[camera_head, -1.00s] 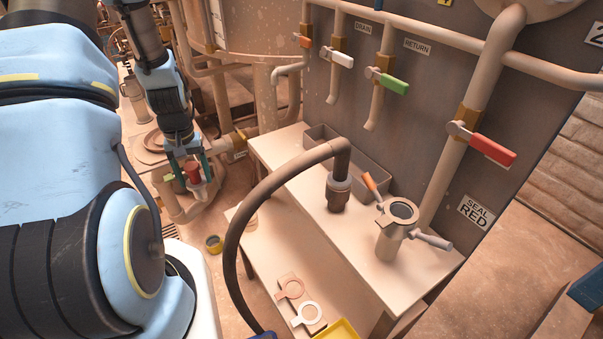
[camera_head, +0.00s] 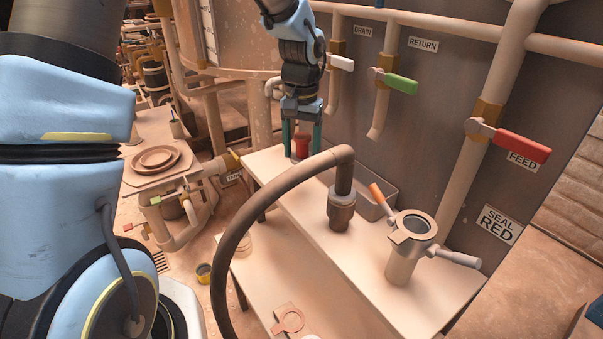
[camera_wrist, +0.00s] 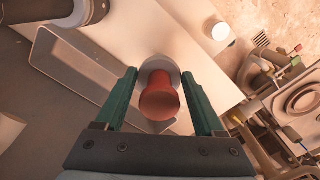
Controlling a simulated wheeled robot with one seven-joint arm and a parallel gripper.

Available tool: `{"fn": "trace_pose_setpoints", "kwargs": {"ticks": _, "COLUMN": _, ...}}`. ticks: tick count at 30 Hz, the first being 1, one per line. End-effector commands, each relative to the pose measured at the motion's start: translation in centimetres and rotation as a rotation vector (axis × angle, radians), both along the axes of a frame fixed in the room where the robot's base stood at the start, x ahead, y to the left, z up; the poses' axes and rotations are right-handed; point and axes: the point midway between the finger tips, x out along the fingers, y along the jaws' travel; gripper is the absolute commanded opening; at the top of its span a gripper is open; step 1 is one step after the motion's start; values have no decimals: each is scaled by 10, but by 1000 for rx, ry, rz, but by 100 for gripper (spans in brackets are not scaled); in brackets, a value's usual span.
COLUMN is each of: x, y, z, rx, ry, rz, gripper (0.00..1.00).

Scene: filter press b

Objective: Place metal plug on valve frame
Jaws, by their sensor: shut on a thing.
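My gripper (camera_head: 302,130) is shut on a red-topped plug (camera_head: 301,146), held above the far left end of the bench. In the wrist view the plug (camera_wrist: 160,100) sits between the two green fingers, with a pale grey metal part behind its red top. I cannot tell for sure which thing is the valve frame. A round metal body (camera_head: 402,260) with a ring-shaped top, an orange handle and a grey handle stands upright at the right of the bench, well apart from my gripper.
The bench (camera_head: 345,262) carries a grey tray (camera_head: 372,190) along the wall. A thick dark hose (camera_head: 232,235) arches to a fitting (camera_head: 341,210) between my gripper and the metal body. Valves with white, green and red (camera_head: 522,146) handles line the wall. The bench's front strip is clear.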

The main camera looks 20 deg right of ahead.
Motion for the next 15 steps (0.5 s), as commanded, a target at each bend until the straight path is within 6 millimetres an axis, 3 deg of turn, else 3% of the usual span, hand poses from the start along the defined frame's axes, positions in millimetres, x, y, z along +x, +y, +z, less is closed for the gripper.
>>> {"fn": "trace_pose_setpoints", "kwargs": {"ticks": 15, "x": 0, "y": 0, "z": -53, "rx": 0, "ry": 0, "rz": 1, "gripper": 1}}
